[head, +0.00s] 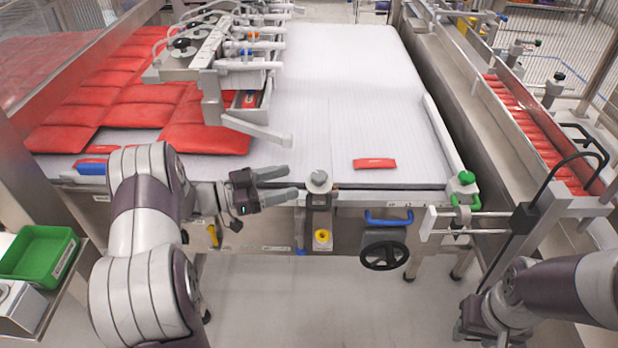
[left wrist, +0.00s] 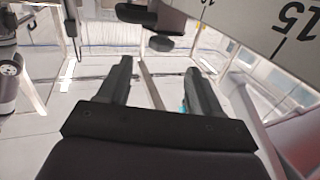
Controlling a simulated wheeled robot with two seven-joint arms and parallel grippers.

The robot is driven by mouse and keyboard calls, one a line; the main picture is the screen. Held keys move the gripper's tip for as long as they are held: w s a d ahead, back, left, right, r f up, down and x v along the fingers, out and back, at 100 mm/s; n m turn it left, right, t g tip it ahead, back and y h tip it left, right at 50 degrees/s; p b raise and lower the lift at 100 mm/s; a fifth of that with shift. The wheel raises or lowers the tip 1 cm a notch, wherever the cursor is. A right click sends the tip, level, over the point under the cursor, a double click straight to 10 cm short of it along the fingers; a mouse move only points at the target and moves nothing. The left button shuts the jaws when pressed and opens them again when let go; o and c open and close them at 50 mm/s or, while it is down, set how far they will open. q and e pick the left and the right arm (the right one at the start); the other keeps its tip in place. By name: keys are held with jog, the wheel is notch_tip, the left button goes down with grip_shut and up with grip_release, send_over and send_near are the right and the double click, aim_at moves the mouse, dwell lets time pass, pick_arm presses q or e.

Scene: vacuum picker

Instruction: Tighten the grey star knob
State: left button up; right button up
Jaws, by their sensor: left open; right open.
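The grey star knob (head: 319,180) sits on top of a bracket at the front edge of the white conveyor bed. My left gripper (head: 291,182) is open and empty just left of the knob, with its fingers pointing right towards it. A gap shows between fingertips and knob. In the left wrist view the two fingers (left wrist: 159,66) are spread with nothing between them. A dark rounded part (left wrist: 150,15) shows beyond the fingertips; I cannot tell if it is the knob. My right gripper (head: 476,324) is low at the right, away from the knob, its fingers small and partly hidden.
A red packet (head: 374,163) lies on the bed. A green knob (head: 467,178) is at the right corner. A scale (left wrist: 275,28) shows in the wrist view.

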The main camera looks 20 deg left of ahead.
aim_at(319, 179)
pick_arm(q)
jog(key=shift+v, duration=1)
jog(key=s+d+n+t+y, duration=0.4)
jog(key=d+n+t+y, duration=0.1)
jog(key=shift+n+y, duration=0.3)
jog(key=shift+y, duration=0.4)
jog(key=x, duration=0.4)
jog(key=a+x, duration=0.1)
jog(key=x, duration=0.7)
jog(key=shift+w+r, duration=0.15)
jog(key=shift+w, duration=0.5)
jog(key=c, duration=1)
